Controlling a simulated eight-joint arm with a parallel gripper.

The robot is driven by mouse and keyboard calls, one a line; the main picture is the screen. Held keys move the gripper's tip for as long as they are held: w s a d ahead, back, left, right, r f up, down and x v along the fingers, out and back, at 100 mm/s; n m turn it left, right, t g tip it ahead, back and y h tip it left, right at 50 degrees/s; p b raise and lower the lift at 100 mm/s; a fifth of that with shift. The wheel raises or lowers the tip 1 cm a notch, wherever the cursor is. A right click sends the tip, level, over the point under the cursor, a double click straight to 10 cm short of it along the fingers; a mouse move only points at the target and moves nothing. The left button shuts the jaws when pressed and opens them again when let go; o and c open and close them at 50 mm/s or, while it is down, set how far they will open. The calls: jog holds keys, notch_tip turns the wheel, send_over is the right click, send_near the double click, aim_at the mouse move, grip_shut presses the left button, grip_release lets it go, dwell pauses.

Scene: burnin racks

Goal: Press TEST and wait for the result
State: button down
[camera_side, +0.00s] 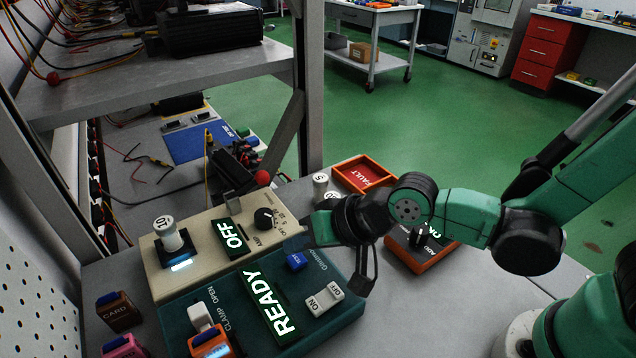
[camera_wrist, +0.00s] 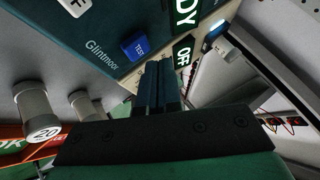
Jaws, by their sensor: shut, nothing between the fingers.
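The blue TEST button (camera_side: 296,261) is on the teal Glintmoor panel (camera_side: 345,312), right of the lit READY display (camera_side: 271,305). It also shows in the wrist view (camera_wrist: 136,46), just left of my fingertips. My gripper (camera_side: 303,243) is shut and empty. Its fingertips (camera_wrist: 161,70) are near the TEST button and look apart from it. A white ON/OFF rocker (camera_side: 324,298) sits to the right of READY. A lever with a white top and orange base (camera_side: 205,329) sits by the CLAMP OPEN label.
Behind is a beige unit (camera_side: 197,232) with an OFF display (camera_side: 235,238), a black knob (camera_side: 265,218) and a white cylinder marked 10 (camera_side: 168,232). A red FAULT tray (camera_side: 366,173) and white cylinders (camera_side: 320,186) stand beyond my gripper.

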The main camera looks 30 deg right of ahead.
aim_at(302, 261)
jog(key=shift+r, duration=0.1)
jog(key=shift+r, duration=2.4)
jog(key=s+d+r+n+h, duration=0.1)
jog(key=d+h, duration=0.1)
jog(key=d, duration=0.6)
jog(key=s+d+r+h, duration=0.1)
jog(key=s+d+h, duration=0.1)
jog(key=d, duration=0.7)
jog(key=shift+s+n+h, duration=0.25)
jog(key=shift+n+h, duration=0.15)
jog(key=shift+h, duration=0.3)
jog(key=shift+r, duration=0.15)
